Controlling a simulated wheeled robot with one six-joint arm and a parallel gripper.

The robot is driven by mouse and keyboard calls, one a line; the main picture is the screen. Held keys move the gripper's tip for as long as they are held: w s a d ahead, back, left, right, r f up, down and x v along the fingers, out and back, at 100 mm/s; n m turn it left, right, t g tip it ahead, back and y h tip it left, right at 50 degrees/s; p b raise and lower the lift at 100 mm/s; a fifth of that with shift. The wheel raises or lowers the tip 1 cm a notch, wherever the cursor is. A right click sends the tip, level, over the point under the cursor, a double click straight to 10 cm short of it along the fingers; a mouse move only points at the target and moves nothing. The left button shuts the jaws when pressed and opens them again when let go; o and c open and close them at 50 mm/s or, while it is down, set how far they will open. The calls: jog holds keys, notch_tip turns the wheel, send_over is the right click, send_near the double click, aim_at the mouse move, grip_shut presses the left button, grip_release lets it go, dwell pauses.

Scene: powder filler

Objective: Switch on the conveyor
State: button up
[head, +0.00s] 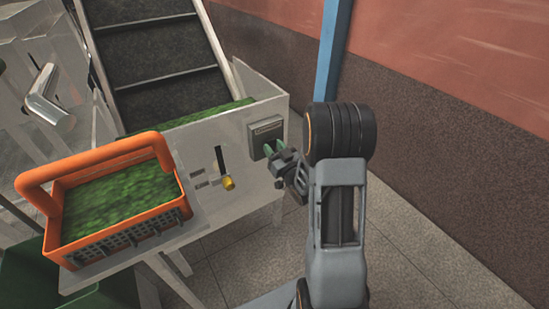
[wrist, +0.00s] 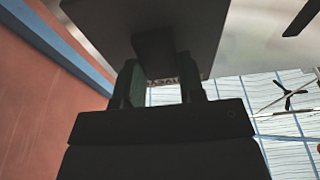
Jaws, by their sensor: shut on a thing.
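The conveyor (head: 165,75) is a dark sloping belt with crossbars, rising from a white metal housing (head: 196,145). A small grey control box (head: 265,128) with a label is fixed to the housing's right front. My gripper (head: 272,150) is at the lower part of this box, with green pads on its fingers. In the wrist view, the box (wrist: 195,25) looms dark above my gripper (wrist: 160,85). A dark switch part (wrist: 154,48) sticks out from it between my fingers, which are shut on it. The switch's position cannot be told.
An orange crate (head: 110,149) full of green material stands on a white ledge at the left. A slotted plate with a yellow knob (head: 228,183) is on the housing, left of my gripper. A blue post (head: 328,50) and a wall (head: 440,130) stand at the right.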

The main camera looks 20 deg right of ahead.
jog(key=shift+f+t+b, duration=0.4)
jog(key=shift+f+b, duration=0.05)
jog(key=shift+b, duration=0.55)
jog(key=shift+r, duration=0.3)
jog(key=o, duration=0.9)
jog(key=shift+o, duration=0.2)
